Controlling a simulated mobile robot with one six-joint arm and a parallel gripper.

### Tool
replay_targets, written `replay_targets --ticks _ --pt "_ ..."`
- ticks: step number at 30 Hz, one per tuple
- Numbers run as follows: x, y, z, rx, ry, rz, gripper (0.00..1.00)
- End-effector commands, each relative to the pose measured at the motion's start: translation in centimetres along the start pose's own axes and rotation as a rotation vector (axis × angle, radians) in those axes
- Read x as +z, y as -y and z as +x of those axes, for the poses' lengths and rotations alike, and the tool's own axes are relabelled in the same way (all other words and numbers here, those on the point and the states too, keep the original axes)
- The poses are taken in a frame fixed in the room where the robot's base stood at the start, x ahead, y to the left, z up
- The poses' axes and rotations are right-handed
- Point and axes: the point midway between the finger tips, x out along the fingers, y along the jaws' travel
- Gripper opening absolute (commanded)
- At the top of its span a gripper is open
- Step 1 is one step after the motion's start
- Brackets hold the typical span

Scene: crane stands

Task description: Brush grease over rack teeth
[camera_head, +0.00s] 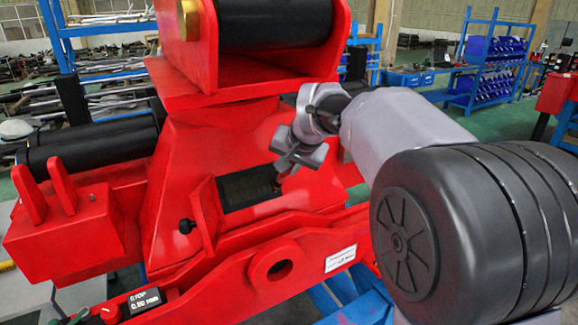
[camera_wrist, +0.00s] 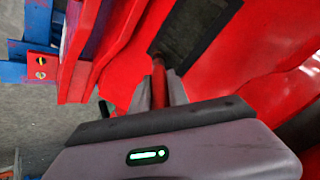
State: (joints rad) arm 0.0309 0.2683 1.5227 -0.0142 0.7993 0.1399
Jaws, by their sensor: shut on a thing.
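The crane stand (camera_head: 165,200) is a large red frame. The dark rack (camera_head: 240,190) is a black rectangular strip set in its sloping face; single teeth are too small to make out. In the wrist view the rack (camera_wrist: 195,28) runs across the top. My gripper (camera_head: 281,174) is at the rack's right end and shut on the brush. The brush's red handle (camera_wrist: 159,86) stands between the fingers and points at the rack's near edge. Its bristles are dark and small, so I cannot tell whether they touch the rack. No grease is clearly visible.
A black roller (camera_head: 90,148) lies on the left of the stand, and another black cylinder (camera_head: 275,22) is above the rack. Blue shelves (camera_head: 490,65) are far behind. A small display box (camera_head: 140,301) is at lower left.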

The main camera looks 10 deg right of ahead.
Motion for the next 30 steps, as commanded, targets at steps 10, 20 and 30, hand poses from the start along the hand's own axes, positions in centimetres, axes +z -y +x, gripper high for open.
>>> replay_targets --ticks 10,20,30 --pt "2.5 2.4 -0.5 -0.001 0.0 -0.001 0.0" --pt "4.6 4.6 -0.7 -0.002 0.0 -0.003 0.0" --pt "4.2 4.5 -0.5 0.002 0.0 0.001 0.0"
